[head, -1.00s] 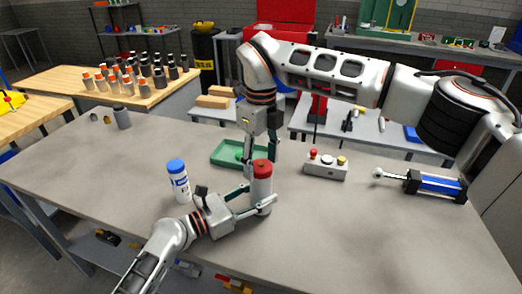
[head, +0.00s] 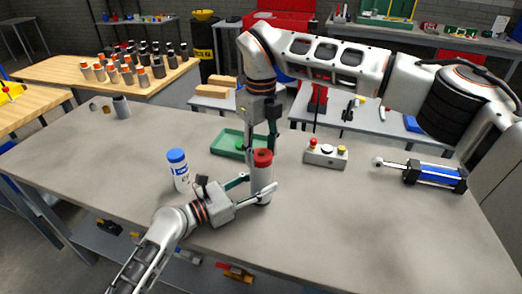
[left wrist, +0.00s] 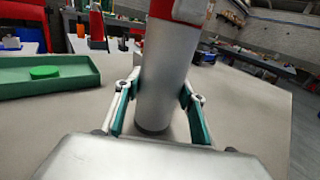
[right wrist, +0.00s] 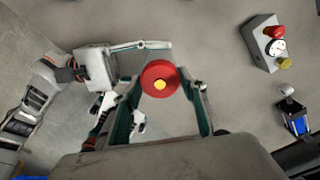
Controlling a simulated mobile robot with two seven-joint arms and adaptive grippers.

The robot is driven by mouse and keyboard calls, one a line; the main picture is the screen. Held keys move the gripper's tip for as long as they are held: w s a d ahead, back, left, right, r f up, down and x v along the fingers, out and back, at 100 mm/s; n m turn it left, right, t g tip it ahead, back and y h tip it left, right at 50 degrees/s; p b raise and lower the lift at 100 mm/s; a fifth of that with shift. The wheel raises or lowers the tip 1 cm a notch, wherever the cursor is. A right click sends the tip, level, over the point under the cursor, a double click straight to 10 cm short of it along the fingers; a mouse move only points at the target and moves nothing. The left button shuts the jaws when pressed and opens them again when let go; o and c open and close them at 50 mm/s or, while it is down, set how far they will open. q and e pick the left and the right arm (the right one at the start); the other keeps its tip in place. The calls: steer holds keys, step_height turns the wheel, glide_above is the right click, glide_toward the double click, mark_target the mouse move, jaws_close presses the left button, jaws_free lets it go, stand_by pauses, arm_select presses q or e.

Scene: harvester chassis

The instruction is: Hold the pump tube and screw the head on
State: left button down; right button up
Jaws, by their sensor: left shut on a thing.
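The pump tube (head: 262,184) is a grey cylinder standing upright on the workbench. It also fills the middle of the left wrist view (left wrist: 164,75). The red head (head: 262,157) sits on top of the tube, and its round top with a yellow centre shows in the right wrist view (right wrist: 159,76). My left gripper (head: 266,193) is shut on the tube from the side, one finger on each side. My right gripper (head: 262,147) points down over the head.
A white bottle with a blue cap (head: 178,170) stands left of the tube. A green tray (head: 228,150) lies behind it. A button box (head: 325,155) and a blue cylinder (head: 437,176) lie to the right. The front right of the bench (head: 370,225) is clear.

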steer(key=o, duration=0.3)
steer(key=shift+o, duration=0.2)
steer(key=shift+r, duration=0.1)
step_height(320, 180, up, 12)
stand_by(0.4)
arm_select(q)
steer(key=c, duration=1.2)
jaws_free()
steer(key=v, duration=1.2)
